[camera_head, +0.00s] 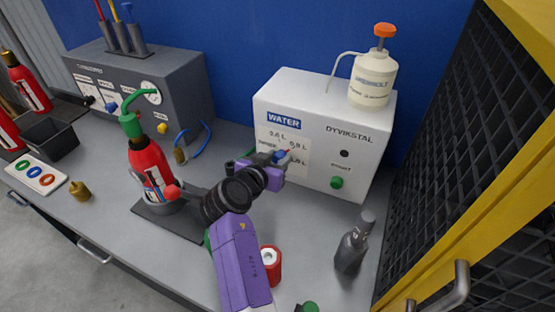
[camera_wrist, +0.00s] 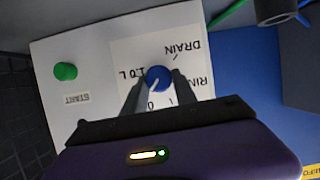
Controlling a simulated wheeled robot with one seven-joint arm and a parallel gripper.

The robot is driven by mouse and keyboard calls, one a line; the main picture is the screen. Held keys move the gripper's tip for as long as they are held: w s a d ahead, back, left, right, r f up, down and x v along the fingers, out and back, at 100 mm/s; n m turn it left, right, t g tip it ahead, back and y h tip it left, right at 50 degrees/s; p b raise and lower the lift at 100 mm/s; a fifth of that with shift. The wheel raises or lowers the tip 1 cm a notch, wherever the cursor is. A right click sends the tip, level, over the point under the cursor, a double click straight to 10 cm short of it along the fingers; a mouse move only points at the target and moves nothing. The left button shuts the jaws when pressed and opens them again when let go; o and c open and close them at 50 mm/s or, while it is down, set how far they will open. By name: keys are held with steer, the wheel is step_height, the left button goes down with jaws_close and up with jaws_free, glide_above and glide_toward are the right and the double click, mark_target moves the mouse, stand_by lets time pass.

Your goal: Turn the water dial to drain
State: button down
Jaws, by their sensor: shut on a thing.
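The white water unit (camera_head: 322,104) stands at the back of the bench, with its label panel on the front left. Its blue water dial (camera_wrist: 158,76) sits on this panel, which reads DRAIN and 1.0 L in the upside-down wrist view. My gripper (camera_wrist: 157,84) is shut on the dial, one finger on each side. In the head view my gripper (camera_head: 278,158) reaches the panel and hides much of the dial and some labels. A pale pointer mark shows on the dial, but I cannot tell surely which label it points to.
A green start button (camera_head: 337,182) is on the unit's right. A red extinguisher (camera_head: 149,165) stands left of my arm. A black mesh cage with a yellow frame (camera_head: 480,220) bounds the right.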

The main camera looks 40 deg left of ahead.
steer(key=n+b, duration=0.1)
steer(key=n+h+b, duration=0.1)
steer(key=b, duration=0.1)
steer(key=h+b, duration=0.1)
steer(key=shift+a+f+n+t, duration=0.25)
steer(key=shift+n+t, duration=0.05)
steer(key=shift+n, duration=0.1)
steer(key=shift+r+n+t+h+b, duration=0.1)
steer(key=shift+n+t+h+b, duration=0.35)
steer(key=shift+n+b, duration=0.8)
steer(key=shift+s+a, duration=0.1)
steer(key=c, duration=1)
jaws_free()
steer(key=shift+r, duration=0.1)
step_height(320, 180, up, 20)
steer(key=b, duration=0.1)
